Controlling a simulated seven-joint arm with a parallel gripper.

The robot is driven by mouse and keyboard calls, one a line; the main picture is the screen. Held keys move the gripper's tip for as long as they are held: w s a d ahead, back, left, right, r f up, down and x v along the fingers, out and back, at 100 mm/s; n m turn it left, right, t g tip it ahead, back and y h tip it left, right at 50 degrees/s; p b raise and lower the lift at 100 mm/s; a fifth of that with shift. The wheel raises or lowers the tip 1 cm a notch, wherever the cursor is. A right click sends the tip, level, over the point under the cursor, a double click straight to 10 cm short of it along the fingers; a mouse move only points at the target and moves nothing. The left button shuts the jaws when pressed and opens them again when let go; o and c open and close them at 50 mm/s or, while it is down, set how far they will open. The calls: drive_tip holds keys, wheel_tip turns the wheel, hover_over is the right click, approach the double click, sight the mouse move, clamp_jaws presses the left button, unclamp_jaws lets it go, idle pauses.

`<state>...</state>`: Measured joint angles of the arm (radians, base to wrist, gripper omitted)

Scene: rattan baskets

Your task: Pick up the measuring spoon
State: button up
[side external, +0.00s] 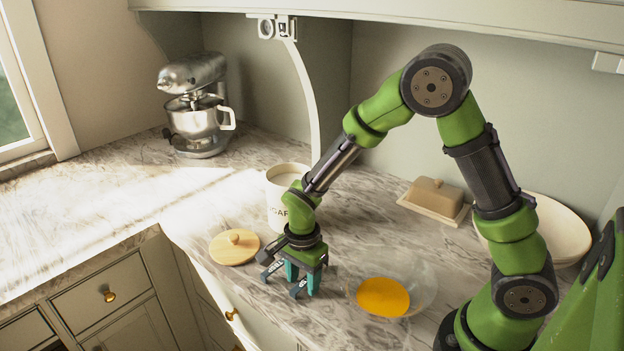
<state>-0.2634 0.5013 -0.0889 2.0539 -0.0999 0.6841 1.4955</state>
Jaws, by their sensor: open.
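I cannot make out a measuring spoon in the side external view; it may be hidden by my gripper. My gripper (302,284) points down, low over the marble counter near its front edge. Its teal fingers are apart, and I see nothing held between them. It is between a round wooden lid on the left and a glass bowl on the right.
The wooden lid (234,247) lies flat. A white canister (281,203) stands behind my gripper. The clear bowl (422,292) holds something orange-yellow. A covered butter dish (434,200) and a large pale bowl (563,232) are at the back right. A stand mixer (197,108) is far left.

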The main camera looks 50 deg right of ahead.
sight(303, 282)
drive_tip(key=shift+c, duration=0.5)
clamp_jaws()
drive_tip(key=shift+r, duration=0.1)
wheel_tip(303, 282, up, 10)
